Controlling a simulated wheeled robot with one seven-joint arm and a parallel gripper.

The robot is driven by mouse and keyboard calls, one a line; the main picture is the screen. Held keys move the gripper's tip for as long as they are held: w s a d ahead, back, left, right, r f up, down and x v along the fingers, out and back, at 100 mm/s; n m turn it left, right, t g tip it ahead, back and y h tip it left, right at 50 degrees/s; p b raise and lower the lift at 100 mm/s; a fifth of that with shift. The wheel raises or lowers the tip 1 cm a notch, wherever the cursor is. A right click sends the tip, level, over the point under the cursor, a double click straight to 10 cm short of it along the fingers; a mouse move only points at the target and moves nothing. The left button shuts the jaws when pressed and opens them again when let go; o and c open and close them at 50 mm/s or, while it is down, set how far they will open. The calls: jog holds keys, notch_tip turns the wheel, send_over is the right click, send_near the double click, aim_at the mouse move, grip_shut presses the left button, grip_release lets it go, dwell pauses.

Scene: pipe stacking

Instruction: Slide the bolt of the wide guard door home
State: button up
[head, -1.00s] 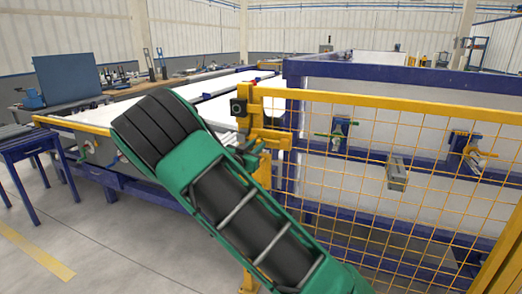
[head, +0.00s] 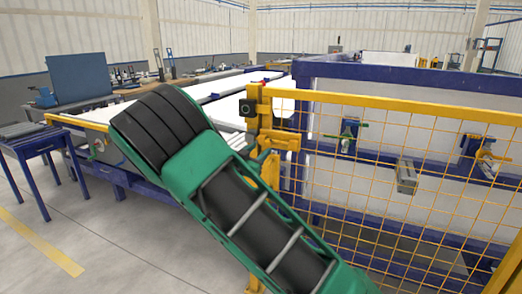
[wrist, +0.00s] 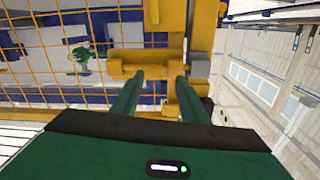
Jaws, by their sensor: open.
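The wide guard door (head: 400,175) is a yellow frame with wire mesh, at the right of the head view. Its yellow latch post (head: 256,105) stands at its left edge, partly behind my green arm. In the wrist view the yellow bolt piece (wrist: 128,63) lies crosswise by the yellow post (wrist: 203,30). My gripper (wrist: 161,78) is open, its two green fingers apart, with their tips close to the yellow bolt parts. I cannot tell whether they touch. The fingers are hidden in the head view, and how far the bolt is drawn is unclear.
Behind the mesh are a blue frame (head: 400,72), hanging fixtures (head: 346,135) and a grey box (head: 406,176). A long worktable (head: 120,118) and a small blue table (head: 40,145) stand at the left. The floor (head: 110,235) at lower left is clear.

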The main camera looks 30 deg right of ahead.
jog(key=v, duration=0.6)
jog(key=shift+a, duration=0.2)
jog(key=shift+s+d, duration=0.1)
jog(key=shift+s, duration=0.05)
